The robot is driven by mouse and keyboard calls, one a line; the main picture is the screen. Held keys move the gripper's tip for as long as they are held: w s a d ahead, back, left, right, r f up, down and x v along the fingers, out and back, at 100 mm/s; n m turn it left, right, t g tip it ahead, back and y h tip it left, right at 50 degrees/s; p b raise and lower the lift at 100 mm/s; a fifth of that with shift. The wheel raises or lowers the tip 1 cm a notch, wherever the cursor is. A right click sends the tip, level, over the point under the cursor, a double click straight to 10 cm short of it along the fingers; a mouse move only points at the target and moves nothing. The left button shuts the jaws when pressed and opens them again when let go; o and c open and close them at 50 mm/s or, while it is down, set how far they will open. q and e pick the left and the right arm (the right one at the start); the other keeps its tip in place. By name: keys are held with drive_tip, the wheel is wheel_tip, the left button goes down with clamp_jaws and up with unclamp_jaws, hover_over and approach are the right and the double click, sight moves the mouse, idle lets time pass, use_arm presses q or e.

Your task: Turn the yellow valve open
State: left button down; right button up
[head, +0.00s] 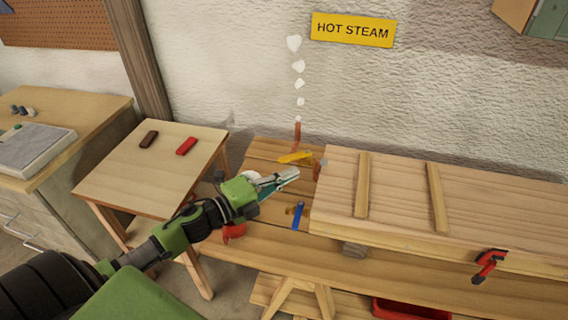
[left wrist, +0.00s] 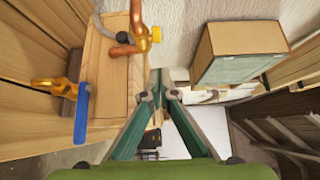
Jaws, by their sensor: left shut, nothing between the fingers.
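The yellow valve (head: 296,158) has a lever lying roughly crosswise at the foot of a copper pipe (head: 297,134) by the wall. A yellow part on a copper pipe (left wrist: 141,40) also shows in the left wrist view. A second valve has a blue lever (head: 298,215), which also shows in the left wrist view (left wrist: 82,112) on a brass-coloured body. My left gripper (head: 292,174) is shut and empty. In the head view its tips are just below the yellow lever; I cannot tell whether they touch it. My right gripper is not in view.
White steam puffs (head: 299,67) stand above the pipe, beside a yellow HOT STEAM sign (head: 352,30). A bench with a slatted wooden panel (head: 400,195) lies to the right, with a red clamp (head: 488,264). A small table (head: 150,172) at left bears two small blocks.

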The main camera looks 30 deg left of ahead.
use_arm(q)
drive_tip(key=shift+w+a+p, duration=0.15)
drive_tip(key=shift+w+a, duration=0.3)
drive_tip(key=shift+a, duration=0.15)
drive_tip(key=shift+w+a+p, duration=0.15)
drive_tip(key=shift+w+a, duration=0.25)
drive_tip(key=shift+a, duration=0.2)
drive_tip(key=w+a+m+g+h+b, duration=0.1)
drive_tip(key=h+b, duration=0.1)
drive_tip(key=b, duration=0.1)
drive_tip(key=w+a+m+g+h+b, duration=0.1)
drive_tip(key=a+m+b, duration=0.1)
drive_tip(key=b, duration=0.2)
drive_tip(key=w+a+m+g+h+b, duration=0.1)
drive_tip(key=g+h+b, duration=0.1)
drive_tip(key=b, duration=0.1)
drive_tip(key=shift+w+a+h, duration=0.1)
drive_tip(key=shift+a+h, duration=0.1)
drive_tip(key=shift+h, duration=0.1)
drive_tip(key=shift+a+r, duration=0.1)
drive_tip(key=shift+r, duration=0.1)
